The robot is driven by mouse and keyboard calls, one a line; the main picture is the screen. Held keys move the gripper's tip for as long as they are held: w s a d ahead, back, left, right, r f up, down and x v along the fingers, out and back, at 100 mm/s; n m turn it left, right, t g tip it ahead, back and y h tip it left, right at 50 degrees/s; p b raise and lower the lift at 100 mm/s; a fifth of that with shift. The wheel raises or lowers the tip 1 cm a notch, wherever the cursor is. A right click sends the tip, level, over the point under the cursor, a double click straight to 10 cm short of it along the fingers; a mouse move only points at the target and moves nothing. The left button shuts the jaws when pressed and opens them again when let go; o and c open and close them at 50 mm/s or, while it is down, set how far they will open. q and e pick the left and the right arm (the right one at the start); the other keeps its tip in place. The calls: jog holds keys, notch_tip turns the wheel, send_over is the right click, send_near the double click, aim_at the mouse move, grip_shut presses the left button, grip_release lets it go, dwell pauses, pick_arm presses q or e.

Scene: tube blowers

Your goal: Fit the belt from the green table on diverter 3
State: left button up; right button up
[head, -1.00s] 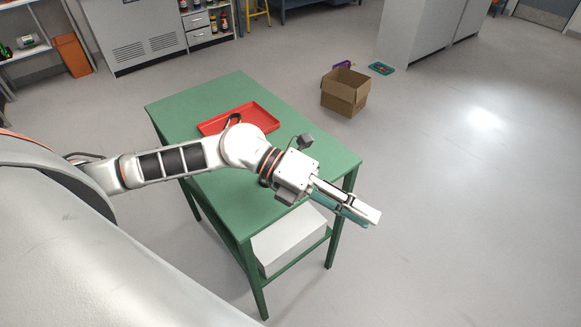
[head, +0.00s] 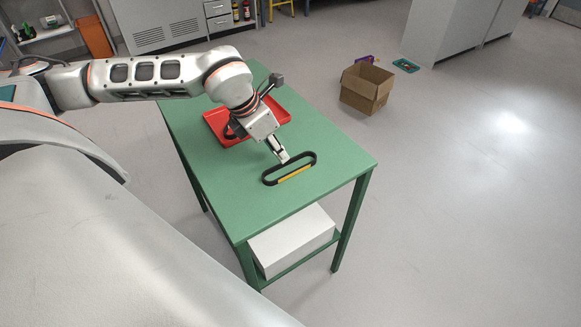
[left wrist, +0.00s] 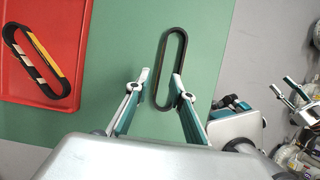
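The green table (head: 316,195) carries a black oblong belt (head: 267,180) with a yellow stripe, lying near its middle. The belt also shows in the left wrist view (left wrist: 184,50) as a long dark loop. My left gripper (head: 283,159) points down at the belt's far side. In the left wrist view its two fingers (left wrist: 161,77) are apart, around the belt's near end. Whether they touch it I cannot tell. A red tray (head: 270,121) holds another black belt, seen in the left wrist view (left wrist: 64,82) with yellow and white marks. My right gripper is not in the head view.
A white box (head: 292,240) sits on the table's lower shelf. An open cardboard box (head: 364,91) stands on the floor beyond the table. Grey cabinets (head: 452,30) are behind it. The floor right of the table is clear.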

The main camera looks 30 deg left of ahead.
pick_arm(q)
jog(key=x, duration=0.4)
jog(key=shift+w+f, duration=0.2)
jog(key=shift+f, duration=0.1)
grip_shut()
jog(key=shift+r, duration=0.15)
